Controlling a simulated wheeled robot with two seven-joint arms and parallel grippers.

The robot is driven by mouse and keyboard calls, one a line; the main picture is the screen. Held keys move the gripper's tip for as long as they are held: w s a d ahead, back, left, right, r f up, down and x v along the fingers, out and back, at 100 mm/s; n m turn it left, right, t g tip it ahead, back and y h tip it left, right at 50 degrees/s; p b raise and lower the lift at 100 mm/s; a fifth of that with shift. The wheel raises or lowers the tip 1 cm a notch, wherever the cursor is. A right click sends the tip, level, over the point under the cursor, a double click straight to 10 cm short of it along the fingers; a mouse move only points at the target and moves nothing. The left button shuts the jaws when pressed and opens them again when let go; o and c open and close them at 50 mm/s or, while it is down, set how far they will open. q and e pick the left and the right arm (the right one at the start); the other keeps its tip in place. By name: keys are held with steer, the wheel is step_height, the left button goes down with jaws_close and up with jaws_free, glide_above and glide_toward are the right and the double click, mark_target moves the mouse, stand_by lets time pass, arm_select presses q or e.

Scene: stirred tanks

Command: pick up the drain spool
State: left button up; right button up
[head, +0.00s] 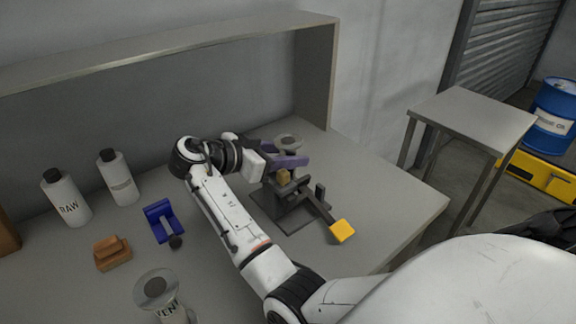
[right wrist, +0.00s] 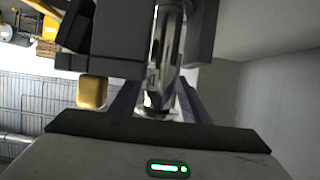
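A grey flanged spool (head: 288,139) stands at the back of the bench behind my right gripper; its lower part is hidden and I can read no label on it. It is probably the drain spool. My right gripper (head: 287,158) has purple fingers, which are apart beside this spool. In the right wrist view a shiny metal cylinder (right wrist: 165,55) shows between the open fingers (right wrist: 158,105); I cannot tell whether they touch it. A second flanged spool (head: 157,293), with a partly visible label like "VENT", stands at the front of the bench. My left gripper is not in view.
A dark clamp stand (head: 300,212) with a yellow-ended lever (head: 342,231) is close to the right gripper. Two white bottles (head: 65,197) (head: 119,178), a blue holder (head: 161,219) and a brown block (head: 113,254) stand left. The bench's right side is clear.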

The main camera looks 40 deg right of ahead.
steer(key=c, duration=1)
steer(key=shift+o, duration=0.2)
steer(key=shift+r, duration=0.1)
